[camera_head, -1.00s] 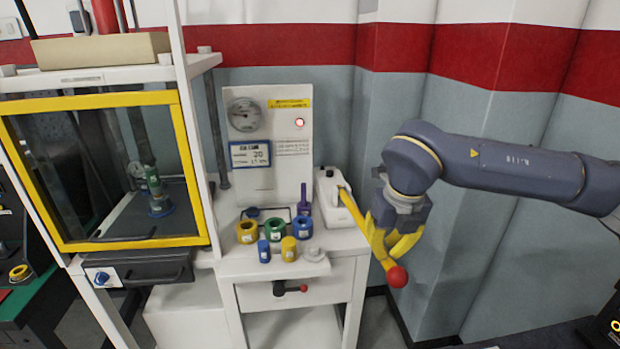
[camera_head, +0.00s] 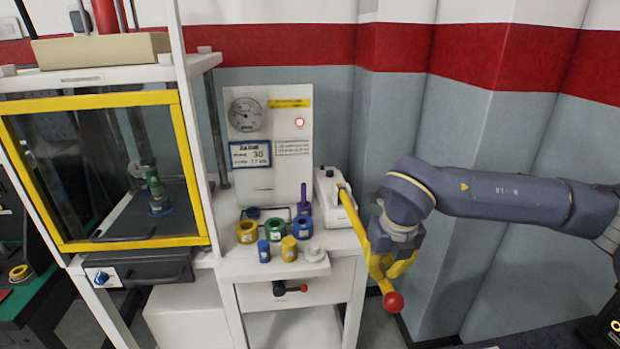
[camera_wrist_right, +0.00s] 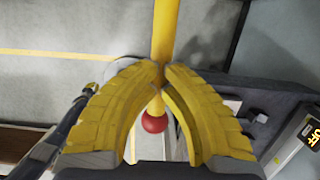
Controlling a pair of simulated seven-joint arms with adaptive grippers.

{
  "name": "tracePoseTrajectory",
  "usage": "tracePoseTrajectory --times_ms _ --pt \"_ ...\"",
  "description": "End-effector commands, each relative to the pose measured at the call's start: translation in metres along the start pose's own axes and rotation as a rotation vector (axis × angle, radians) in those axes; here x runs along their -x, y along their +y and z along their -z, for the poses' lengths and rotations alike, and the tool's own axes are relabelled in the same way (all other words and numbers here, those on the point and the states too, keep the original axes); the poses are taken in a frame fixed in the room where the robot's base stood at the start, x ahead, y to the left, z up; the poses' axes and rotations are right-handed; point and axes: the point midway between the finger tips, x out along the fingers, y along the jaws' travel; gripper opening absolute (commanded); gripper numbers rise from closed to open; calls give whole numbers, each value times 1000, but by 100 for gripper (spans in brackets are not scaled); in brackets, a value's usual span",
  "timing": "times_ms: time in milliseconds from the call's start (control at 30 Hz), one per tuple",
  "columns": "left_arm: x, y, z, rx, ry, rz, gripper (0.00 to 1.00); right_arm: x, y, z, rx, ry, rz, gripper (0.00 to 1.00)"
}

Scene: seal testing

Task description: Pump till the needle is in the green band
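The white hand pump (camera_head: 329,200) sits at the right end of the white bench. Its yellow lever (camera_head: 350,205) slopes down to the right, past the bench edge, to a red ball (camera_head: 393,302). My right gripper (camera_head: 382,268) has its yellow fingers around the lever just above the ball. In the right wrist view the fingers (camera_wrist_right: 162,80) close in on the lever, with the red ball (camera_wrist_right: 154,123) between them. The round gauge (camera_head: 245,115) is on the white panel; its needle and any green band are too small to read. My left gripper is not in view.
A blue-framed display (camera_head: 250,153) under the gauge reads about 30. A red light (camera_head: 299,122) glows beside it. Several coloured rings and plugs, including a green ring (camera_head: 275,229), stand on the bench. A yellow-framed glass chamber (camera_head: 108,243) is at left.

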Motion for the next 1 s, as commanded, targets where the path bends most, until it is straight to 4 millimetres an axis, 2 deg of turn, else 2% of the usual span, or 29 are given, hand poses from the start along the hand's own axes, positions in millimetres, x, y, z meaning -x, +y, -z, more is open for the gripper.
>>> tracePoseTrajectory --times_ms 1000 --pt "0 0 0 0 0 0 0 -72 0 18 1 3 0 0"
